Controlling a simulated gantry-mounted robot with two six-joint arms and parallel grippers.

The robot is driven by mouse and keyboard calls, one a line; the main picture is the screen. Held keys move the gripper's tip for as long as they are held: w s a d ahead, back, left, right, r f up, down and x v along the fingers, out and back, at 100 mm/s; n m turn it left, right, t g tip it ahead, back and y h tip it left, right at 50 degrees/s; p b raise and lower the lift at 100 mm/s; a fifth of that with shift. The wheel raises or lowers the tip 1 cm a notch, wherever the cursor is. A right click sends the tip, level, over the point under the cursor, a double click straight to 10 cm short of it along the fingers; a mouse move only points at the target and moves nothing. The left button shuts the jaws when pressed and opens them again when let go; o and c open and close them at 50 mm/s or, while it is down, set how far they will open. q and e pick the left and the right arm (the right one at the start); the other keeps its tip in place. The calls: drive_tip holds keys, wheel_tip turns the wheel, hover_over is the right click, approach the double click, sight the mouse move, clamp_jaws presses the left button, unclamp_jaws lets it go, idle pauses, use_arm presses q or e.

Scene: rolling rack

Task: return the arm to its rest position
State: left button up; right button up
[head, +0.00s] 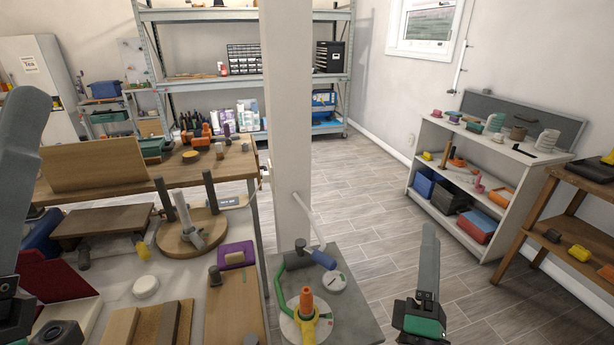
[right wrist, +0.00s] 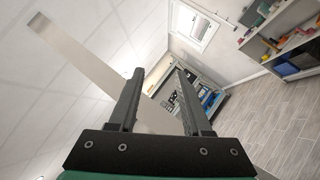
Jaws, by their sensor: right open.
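My right gripper (head: 430,240) is raised over the floor right of the grey plate, with its fingers pointing up in the head view. In the right wrist view its two fingers (right wrist: 160,78) stand apart with nothing between them. My left gripper (head: 22,150) shows only in part at the left edge of the head view, close to the camera. Whether its fingers are apart cannot be seen.
A cluttered workbench (head: 205,265) is at left. A grey plate (head: 362,318) with an orange-topped part stands left of my right gripper. A white shelf unit (head: 428,137) and a wooden rack (head: 540,222) stand at right. Open floor (head: 365,190) lies between.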

drive_tip(key=s+d+r+m+t+h, duration=0.1)
drive_tip(key=s+d+r+m, duration=0.2)
drive_tip(key=r+m, duration=0.3)
drive_tip(key=s+d+r+m+h, duration=0.2)
drive_tip(key=d+r+m, duration=0.15)
drive_tip(key=r, duration=0.45)
drive_tip(key=s+a+r+m+t+y, duration=0.2)
drive_tip(key=s+r+m+t+y, duration=0.15)
drive_tip(key=s+r+m, duration=0.45)
drive_tip(key=s+a+r+t+y, duration=0.1)
drive_tip(key=a+y, duration=0.4)
drive_tip(key=y, duration=0.4)
wheel_tip(320, 180, up, 27)
drive_tip(key=p, duration=2.7)
drive_tip(key=shift+r, duration=0.15)
